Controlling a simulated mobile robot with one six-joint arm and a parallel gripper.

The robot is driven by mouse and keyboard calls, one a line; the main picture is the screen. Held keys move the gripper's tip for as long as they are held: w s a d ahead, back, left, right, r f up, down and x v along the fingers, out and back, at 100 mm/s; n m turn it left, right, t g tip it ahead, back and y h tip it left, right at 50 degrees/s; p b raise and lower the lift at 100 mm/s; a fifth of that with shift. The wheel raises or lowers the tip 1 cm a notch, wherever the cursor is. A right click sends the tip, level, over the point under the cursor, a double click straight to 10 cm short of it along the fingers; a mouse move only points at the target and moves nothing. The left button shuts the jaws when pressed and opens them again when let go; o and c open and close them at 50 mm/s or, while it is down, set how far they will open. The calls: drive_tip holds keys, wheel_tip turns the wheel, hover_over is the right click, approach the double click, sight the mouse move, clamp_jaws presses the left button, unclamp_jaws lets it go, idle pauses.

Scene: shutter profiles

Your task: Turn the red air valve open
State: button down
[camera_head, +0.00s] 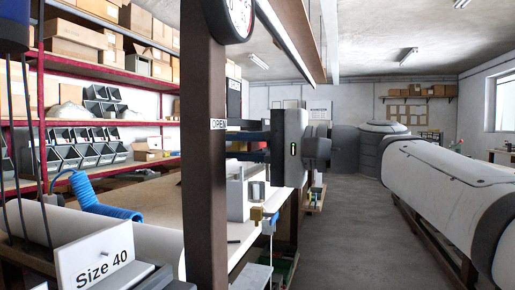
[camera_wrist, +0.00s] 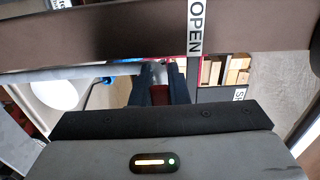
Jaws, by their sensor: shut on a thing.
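In the wrist view, my gripper (camera_wrist: 161,82) has its two dark fingers closed around a small red part (camera_wrist: 161,93), which appears to be the handle of the red air valve. Most of it is hidden between the fingers, so I cannot tell its angle. A white OPEN label (camera_wrist: 196,27) is on the brown post (camera_wrist: 90,38) beside the fingers. In the head view, my gripper (camera_head: 234,147) reaches left behind the brown post (camera_head: 204,170). Its fingertips and the valve are hidden there.
A round gauge (camera_head: 238,16) is at the top of the post. A sign reading Size 40 (camera_head: 95,262) stands at the front left. Red shelves (camera_head: 110,57) with boxes and bins line the left wall.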

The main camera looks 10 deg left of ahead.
sight(253, 147)
drive_tip(key=c, duration=1.4)
unclamp_jaws()
drive_tip(key=shift+d, duration=0.15)
drive_tip(key=d, duration=0.2)
drive_tip(key=s+d, duration=0.1)
drive_tip(key=d, duration=0.2)
drive_tip(key=d+p, duration=0.1)
drive_tip(key=d, duration=0.1)
drive_tip(key=shift+s+d, duration=0.2)
drive_tip(key=shift+s, duration=0.05)
drive_tip(key=shift+p, duration=0.3)
